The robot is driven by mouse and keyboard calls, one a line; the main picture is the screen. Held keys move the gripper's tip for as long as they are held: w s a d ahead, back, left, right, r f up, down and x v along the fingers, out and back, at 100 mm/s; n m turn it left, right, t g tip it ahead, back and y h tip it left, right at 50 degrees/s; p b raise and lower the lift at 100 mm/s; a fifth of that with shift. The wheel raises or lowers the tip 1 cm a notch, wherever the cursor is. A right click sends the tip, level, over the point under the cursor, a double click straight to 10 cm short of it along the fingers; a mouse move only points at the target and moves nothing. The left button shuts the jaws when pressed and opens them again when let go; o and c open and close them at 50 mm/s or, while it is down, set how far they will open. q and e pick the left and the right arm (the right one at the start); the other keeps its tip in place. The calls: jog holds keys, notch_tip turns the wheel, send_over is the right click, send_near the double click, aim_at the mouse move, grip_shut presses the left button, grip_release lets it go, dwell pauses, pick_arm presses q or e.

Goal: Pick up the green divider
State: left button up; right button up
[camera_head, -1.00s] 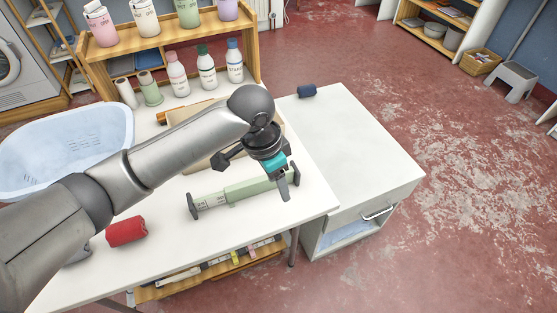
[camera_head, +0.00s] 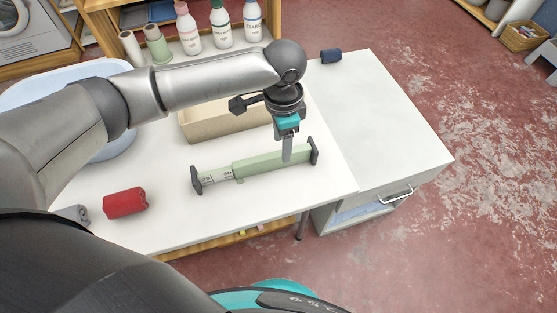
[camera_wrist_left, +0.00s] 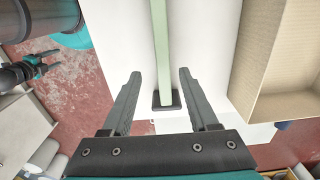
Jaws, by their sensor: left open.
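The green divider (camera_head: 270,161), an extendable bar with dark end plates and a numbered scale at its left part, lies on the white table. My left gripper (camera_head: 287,152) points down at the bar's right part and overlaps it in the head view. In the left wrist view the divider (camera_wrist_left: 160,40) runs between the lines of the two open fingers (camera_wrist_left: 158,74), with one dark end plate near them. The fingers are apart and hold nothing. Their exact height over the bar is hard to tell. My right gripper (camera_wrist_left: 42,64) is small at the left wrist view's left edge; its jaws are unclear.
A beige open box (camera_head: 215,122) stands behind the divider. A red roll (camera_head: 125,203) and a grey roll (camera_head: 73,213) lie at the front left. A pale blue basket (camera_head: 40,93) is partly behind my arm. The white cabinet top (camera_head: 380,120) is mostly clear, with a dark blue roll (camera_head: 331,56).

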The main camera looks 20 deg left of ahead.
aim_at(278, 154)
pick_arm(q)
jog(key=shift+a+f, duration=0.1)
jog(key=shift+f, duration=0.35)
jog(key=f+b, duration=0.1)
jog(key=f, duration=0.1)
jog(key=f+b, duration=0.1)
jog(key=shift+a+f, duration=0.35)
jog(key=shift+f, duration=0.45)
jog(key=shift+c, duration=0.2)
jog(key=shift+r, duration=0.1)
jog(key=c, duration=0.5)
grip_shut()
pick_arm(e)
jog(key=shift+w+d+f, duration=0.3)
jog(key=shift+w+f, duration=0.2)
jog(key=shift+w+d+f, duration=0.25)
jog(key=shift+w+f, duration=0.25)
